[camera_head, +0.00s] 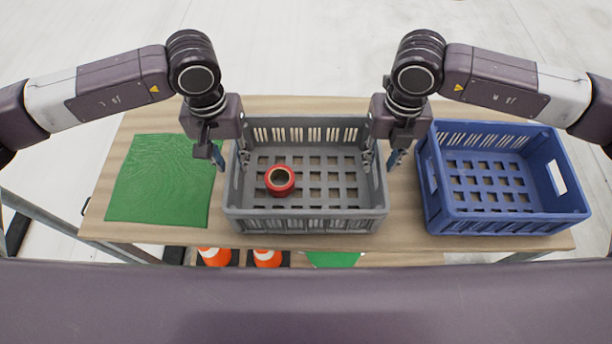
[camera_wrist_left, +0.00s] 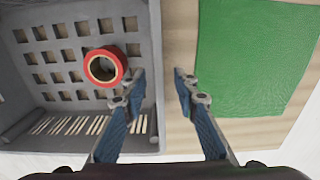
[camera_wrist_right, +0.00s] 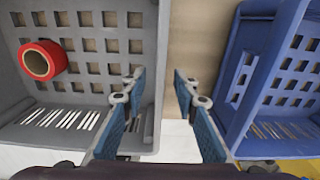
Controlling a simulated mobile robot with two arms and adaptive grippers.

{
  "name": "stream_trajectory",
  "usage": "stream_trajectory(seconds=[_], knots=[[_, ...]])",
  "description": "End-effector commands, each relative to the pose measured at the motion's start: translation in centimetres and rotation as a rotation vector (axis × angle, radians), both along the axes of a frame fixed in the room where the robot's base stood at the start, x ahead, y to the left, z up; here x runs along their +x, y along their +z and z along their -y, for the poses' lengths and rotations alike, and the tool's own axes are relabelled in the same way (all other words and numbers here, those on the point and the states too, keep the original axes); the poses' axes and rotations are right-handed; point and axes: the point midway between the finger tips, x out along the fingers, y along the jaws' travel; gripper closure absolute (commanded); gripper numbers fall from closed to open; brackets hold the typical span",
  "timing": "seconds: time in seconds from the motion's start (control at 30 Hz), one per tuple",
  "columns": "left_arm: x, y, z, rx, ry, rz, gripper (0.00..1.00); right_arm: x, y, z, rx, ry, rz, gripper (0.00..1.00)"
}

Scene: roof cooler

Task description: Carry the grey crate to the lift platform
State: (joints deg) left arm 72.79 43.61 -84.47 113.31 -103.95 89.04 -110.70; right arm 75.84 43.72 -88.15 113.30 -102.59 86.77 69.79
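The grey crate (camera_head: 305,222) stands upright on the wooden table, with a red ring-shaped roll (camera_head: 280,180) inside it. My left gripper (camera_head: 230,158) is at the crate's left wall. In the left wrist view its fingers (camera_wrist_left: 159,75) are apart, one on each side of that wall. My right gripper (camera_head: 382,158) is at the crate's right wall. In the right wrist view its fingers (camera_wrist_right: 158,76) are apart, also astride the wall. I cannot tell whether any finger touches the crate. I cannot make out a lift platform in these views.
A blue crate (camera_head: 505,222) stands on the table (camera_head: 405,218) close to the right of the grey crate. A green mat (camera_head: 160,180) lies to the left. Two orange cones (camera_head: 215,256) (camera_head: 267,257) and another green patch (camera_head: 333,259) show below the table's near edge.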

Motion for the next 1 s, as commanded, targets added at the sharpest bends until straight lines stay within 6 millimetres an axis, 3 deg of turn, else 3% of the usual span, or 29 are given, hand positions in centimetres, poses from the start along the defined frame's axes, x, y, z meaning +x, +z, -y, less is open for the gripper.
stream_trajectory(seconds=[0.2, 0.47, 1.0], knots=[[-0.01, -0.03, 0.02, 0.0, 0.0, 0.0, 0.72, -0.01, -0.03, -0.02, 0.0, 0.0, 0.0, 0.72], [-0.01, -0.01, 0.02, 0.0, 0.0, 0.0, 1.0, -0.02, -0.01, -0.02, 0.0, 0.0, -0.001, 1.0], [0.06, 0.11, 0.0, 0.0, 0.0, 0.001, 1.0, 0.05, 0.11, 0.0, 0.0, -0.001, 0.001, 1.0]])
